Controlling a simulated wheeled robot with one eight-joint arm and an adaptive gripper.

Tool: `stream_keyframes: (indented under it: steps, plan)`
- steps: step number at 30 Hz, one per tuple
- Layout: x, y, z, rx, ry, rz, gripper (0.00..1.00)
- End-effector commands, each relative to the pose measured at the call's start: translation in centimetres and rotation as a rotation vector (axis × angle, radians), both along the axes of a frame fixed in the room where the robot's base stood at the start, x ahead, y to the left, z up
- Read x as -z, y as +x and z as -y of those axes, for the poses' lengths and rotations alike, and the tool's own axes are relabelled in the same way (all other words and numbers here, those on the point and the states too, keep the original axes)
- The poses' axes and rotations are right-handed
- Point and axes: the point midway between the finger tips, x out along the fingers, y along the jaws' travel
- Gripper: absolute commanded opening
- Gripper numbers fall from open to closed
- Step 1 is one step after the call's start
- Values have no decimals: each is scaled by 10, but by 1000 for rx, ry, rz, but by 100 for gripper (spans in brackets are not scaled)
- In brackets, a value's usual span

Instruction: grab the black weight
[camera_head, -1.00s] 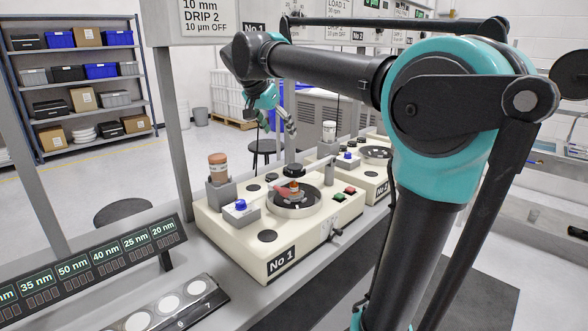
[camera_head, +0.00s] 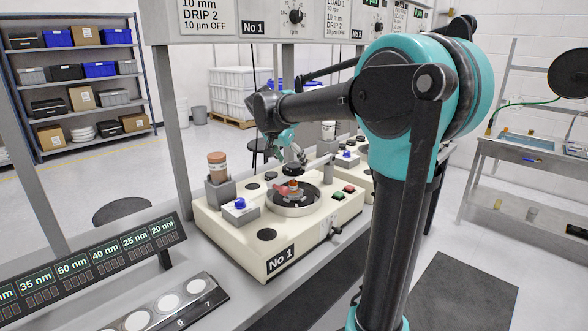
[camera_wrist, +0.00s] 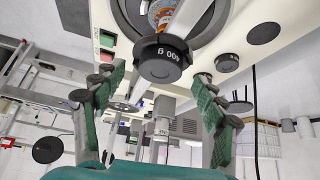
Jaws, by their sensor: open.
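My gripper (camera_wrist: 159,76) is open, with green-padded fingers on either side and a gap to the weight on both sides. In the head view my gripper (camera_head: 294,156) is just above and behind the weight, and I cannot tell whether it touches.
The cream machine No 1 (camera_head: 226,229) has a round metal dish (camera_head: 293,207) with an orange and red piece inside. A brown-topped bottle (camera_head: 217,165) and a blue knob (camera_head: 240,203) stand left of it. A post with an arm (camera_head: 328,170) rises right of the weight.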

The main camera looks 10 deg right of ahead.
Motion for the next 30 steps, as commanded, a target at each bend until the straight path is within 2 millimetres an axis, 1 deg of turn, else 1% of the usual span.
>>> stream_keyframes:
  steps: [1,4,12,14,27,29,30]
  plan:
    - [5,4,3,2,0,0,72]
    - [12,7,6,0,0,0,72]
    - [14,7,7,-1,0,0,72]
    - [14,7,7,-1,0,0,65]
    - [14,7,7,0,0,0,11]
    - [14,7,7,0,0,0,3]
    - [14,7,7,0,0,0,2]
